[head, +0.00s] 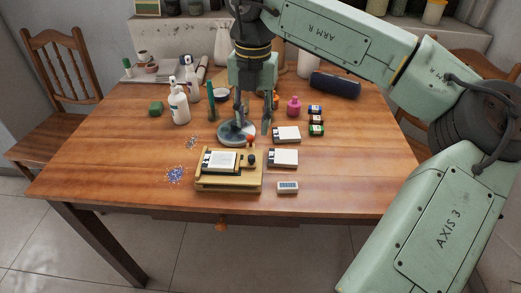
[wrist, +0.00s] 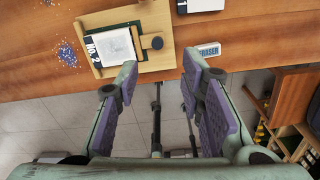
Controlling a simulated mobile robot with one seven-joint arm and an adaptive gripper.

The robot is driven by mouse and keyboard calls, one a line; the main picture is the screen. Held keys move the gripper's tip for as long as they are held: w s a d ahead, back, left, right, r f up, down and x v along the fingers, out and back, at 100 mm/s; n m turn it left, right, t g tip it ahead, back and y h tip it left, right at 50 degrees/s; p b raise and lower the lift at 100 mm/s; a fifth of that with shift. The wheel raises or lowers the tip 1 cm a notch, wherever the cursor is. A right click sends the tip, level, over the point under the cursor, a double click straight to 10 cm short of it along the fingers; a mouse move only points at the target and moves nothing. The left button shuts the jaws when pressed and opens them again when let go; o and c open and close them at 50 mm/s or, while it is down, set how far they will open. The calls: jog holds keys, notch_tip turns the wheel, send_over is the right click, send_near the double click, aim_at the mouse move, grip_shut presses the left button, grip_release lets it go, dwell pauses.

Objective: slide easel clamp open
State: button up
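A small wooden easel board (head: 228,186) lies near the front of the table. It also shows in the wrist view (wrist: 158,18). A white pad (head: 220,161) with a dark "NO.2" end lies on it, clear in the wrist view (wrist: 118,46). A dark round knob (head: 251,160), likely the clamp, stands right of the pad; it shows in the wrist view too (wrist: 157,43). My gripper (head: 254,130) points down, its fingers apart and empty. In the wrist view the gripper (wrist: 161,76) has the knob between and beyond its tips, without visible contact.
An eraser box (head: 287,187) lies right of the board, with two white blocks (head: 283,158) (head: 287,134) behind it. A round dish (head: 232,139) is behind the board. Spray bottles (head: 179,106) stand at back left. The table's front left is mostly clear.

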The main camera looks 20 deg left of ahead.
aim_at(252, 156)
jog(key=f, duration=0.3)
jog(key=f+p, duration=0.1)
jog(key=f, duration=0.3)
jog(key=f+p, duration=0.1)
jog(key=f, duration=0.2)
jog(key=shift+s+a+f, duration=0.1)
jog(key=shift+a+f, duration=0.15)
grip_shut()
dwell(0.4)
